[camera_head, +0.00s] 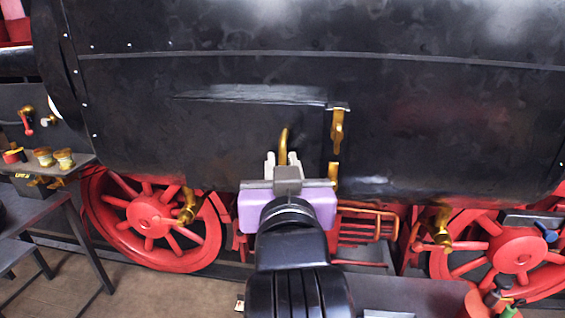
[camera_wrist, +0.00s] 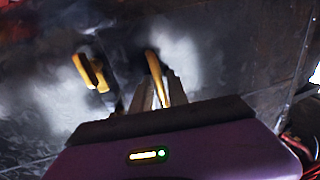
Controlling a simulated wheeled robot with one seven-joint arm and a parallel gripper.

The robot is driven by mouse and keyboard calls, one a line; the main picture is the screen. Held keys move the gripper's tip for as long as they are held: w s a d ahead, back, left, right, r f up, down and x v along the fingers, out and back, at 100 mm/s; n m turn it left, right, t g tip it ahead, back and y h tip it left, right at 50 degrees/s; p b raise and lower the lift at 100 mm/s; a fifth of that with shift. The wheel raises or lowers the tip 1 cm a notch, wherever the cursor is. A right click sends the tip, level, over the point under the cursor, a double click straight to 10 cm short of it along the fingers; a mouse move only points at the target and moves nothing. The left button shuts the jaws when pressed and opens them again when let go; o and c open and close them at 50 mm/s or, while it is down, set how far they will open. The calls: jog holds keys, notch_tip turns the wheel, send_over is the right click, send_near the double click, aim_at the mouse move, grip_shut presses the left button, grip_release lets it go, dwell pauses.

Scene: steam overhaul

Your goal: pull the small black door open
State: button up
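The small black door (camera_head: 230,125) is set in the side of the black boiler and looks closed, nearly flush with it. Its curved brass handle (camera_head: 283,143) stands out near the door's right part. The handle also shows in the wrist view (camera_wrist: 154,66). My gripper (camera_head: 282,160) is at the handle, with one finger on either side of its lower part. The fingers look apart, with a narrow gap around the handle. In the wrist view the handle runs down between the fingers (camera_wrist: 157,92). Whether either finger touches it is unclear.
A brass fitting (camera_head: 338,128) sits at the door's right edge; a brass piece also shows in the wrist view (camera_wrist: 90,72). Red wheels (camera_head: 150,216) and a red slatted step (camera_head: 362,224) lie below the boiler. A dark bench (camera_head: 40,208) with brass parts stands at left.

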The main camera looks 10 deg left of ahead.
grip_shut()
dwell(1.3)
